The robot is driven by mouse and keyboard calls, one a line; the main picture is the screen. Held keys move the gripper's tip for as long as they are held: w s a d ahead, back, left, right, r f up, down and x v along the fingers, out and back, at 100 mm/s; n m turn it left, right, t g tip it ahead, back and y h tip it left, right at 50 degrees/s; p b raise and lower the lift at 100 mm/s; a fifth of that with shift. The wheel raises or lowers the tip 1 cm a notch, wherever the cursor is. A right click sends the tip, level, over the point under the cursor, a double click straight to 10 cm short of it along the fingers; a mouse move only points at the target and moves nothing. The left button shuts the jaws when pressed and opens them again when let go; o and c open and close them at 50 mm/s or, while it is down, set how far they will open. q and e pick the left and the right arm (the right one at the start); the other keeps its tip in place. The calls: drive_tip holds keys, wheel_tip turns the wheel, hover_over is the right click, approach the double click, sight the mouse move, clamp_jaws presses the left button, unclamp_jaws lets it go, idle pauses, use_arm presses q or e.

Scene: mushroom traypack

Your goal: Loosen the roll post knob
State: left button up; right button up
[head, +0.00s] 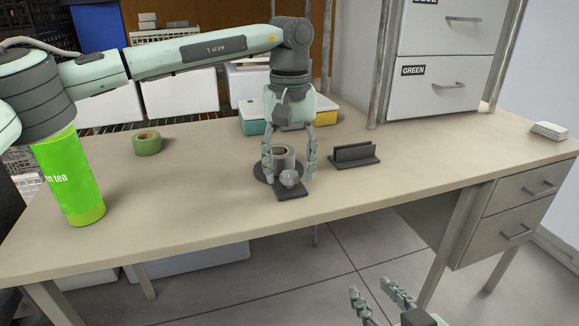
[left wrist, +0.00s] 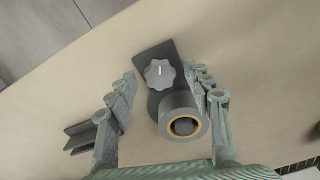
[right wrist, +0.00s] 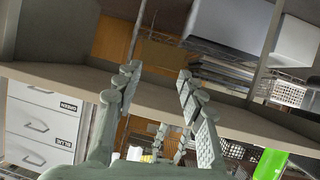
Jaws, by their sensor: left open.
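The roll post knob (left wrist: 160,73) is a grey lobed knob with a white mark, on a dark plate (left wrist: 150,54) on the table. In the head view the knob (head: 290,177) shows at the front of the post base. The roll on its post (left wrist: 184,122), dark with a yellowish inner ring, stands right beside the knob. My left gripper (head: 290,172) is open and points down, its fingers on either side of the knob and roll; I see no contact. It also shows in the left wrist view (left wrist: 168,88). My right gripper (head: 376,298) is open and empty, off the table's front edge.
A dark slotted holder (head: 355,155) stands right of the post. A green tape roll (head: 147,143) and a green tea can (head: 70,180) are to the left. The table's right front is clear.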

use_arm(q)
drive_tip(key=c, duration=1.2)
drive_tip(key=shift+o, duration=0.2)
